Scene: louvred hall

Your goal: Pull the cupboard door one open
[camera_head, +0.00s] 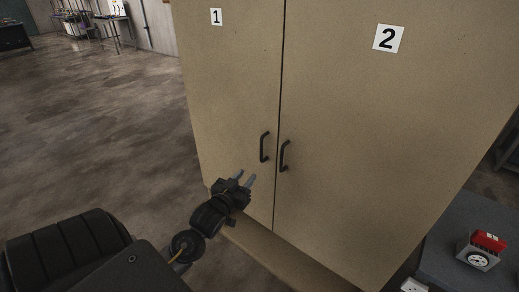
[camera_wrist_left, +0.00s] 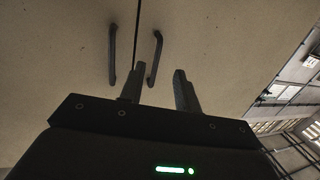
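The tan cupboard has door one (camera_head: 228,95) on the left and door two (camera_head: 375,130) on the right, with numbered labels; both look shut. My right gripper is out of view.
A dark grey surface (camera_head: 455,235) at the lower right bears a red and grey object (camera_head: 482,250). Open floor (camera_head: 95,120) lies to the left of the cupboard. A plinth (camera_head: 290,262) runs along the cupboard's foot. Tables stand far off at the upper left.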

